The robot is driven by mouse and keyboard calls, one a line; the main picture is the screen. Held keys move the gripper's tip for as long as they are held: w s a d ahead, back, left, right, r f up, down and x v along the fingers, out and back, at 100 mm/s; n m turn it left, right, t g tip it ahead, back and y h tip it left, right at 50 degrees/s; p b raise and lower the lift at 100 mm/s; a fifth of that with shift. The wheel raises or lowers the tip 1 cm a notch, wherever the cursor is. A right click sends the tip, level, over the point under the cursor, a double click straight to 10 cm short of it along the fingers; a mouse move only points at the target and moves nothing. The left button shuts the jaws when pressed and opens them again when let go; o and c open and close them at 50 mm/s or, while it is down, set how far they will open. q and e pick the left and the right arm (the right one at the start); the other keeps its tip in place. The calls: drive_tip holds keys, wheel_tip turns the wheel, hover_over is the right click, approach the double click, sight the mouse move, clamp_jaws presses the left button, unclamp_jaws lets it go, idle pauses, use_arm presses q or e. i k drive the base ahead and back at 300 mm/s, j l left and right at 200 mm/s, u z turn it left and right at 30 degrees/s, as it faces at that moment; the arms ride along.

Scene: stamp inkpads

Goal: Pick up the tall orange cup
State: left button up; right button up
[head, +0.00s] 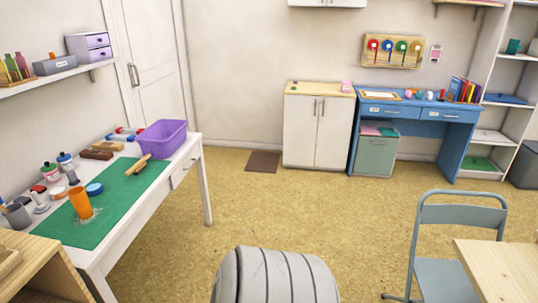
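The tall orange cup (80,202) stands upright on the green mat (110,216) on the white table (183,150) at the left. A clear, faint patch lies on the mat at its foot. Neither of my grippers is in the head view, so nothing shows of how they stand to the cup.
A purple basket (162,138), a blue round lid (95,189), bottles (51,172) and a grey cup (17,216) share the table. A wooden shelf unit (50,262) stands at the near left, a grey-blue chair (450,245) at the right.

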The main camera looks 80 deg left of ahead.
sight(77, 195)
drive_tip(key=j+u, duration=0.1)
drive_tip(key=u, duration=4.05)
